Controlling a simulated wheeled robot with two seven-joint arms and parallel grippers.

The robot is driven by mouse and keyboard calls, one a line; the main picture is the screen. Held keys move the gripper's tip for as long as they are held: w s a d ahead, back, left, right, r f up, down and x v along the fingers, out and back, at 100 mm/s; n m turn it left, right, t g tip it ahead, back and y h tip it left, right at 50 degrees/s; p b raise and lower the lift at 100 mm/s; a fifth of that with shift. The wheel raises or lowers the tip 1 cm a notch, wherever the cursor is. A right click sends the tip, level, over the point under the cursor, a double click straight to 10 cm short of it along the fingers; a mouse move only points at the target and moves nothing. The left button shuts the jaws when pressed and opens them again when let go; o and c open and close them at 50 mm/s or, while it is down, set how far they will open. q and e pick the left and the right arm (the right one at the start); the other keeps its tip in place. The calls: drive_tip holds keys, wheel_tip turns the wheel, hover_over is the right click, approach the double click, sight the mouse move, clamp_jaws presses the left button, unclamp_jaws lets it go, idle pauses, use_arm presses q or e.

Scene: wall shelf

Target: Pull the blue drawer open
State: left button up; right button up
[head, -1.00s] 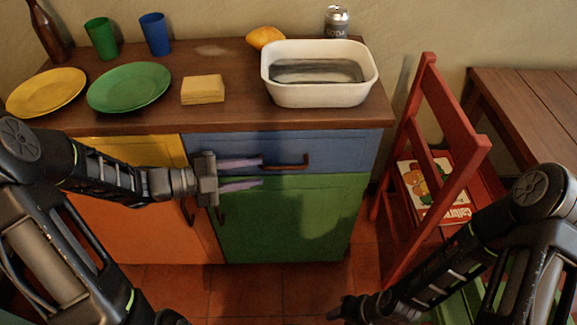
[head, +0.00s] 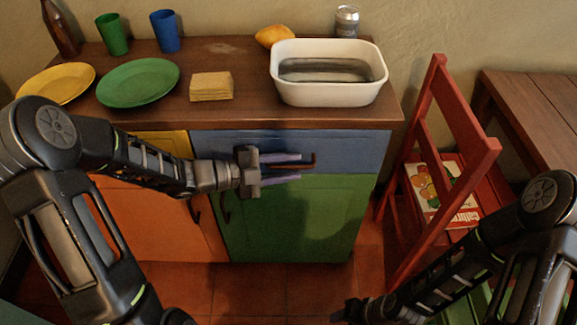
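The blue drawer (head: 352,150) is flush in the cabinet front, under the right part of the counter. Its dark reddish handle (head: 314,161) shows only at its right end; my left gripper hides the rest. My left gripper (head: 300,167) is open and points right, with one finger above the other at about the handle's height. The fingertips overlap the handle in the picture; I cannot tell whether they touch it. My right gripper (head: 341,314) is low at the bottom edge, dark and small, away from the drawer, and its fingers are unclear.
A green door (head: 300,220) is below the drawer, and a yellow drawer (head: 172,143) is to its left. A white basin (head: 330,95) stands on the counter (head: 225,113). A red chair (head: 455,125) stands close to the cabinet's right side.

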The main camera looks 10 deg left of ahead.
use_arm(q)
clamp_jaws()
idle(1.4)
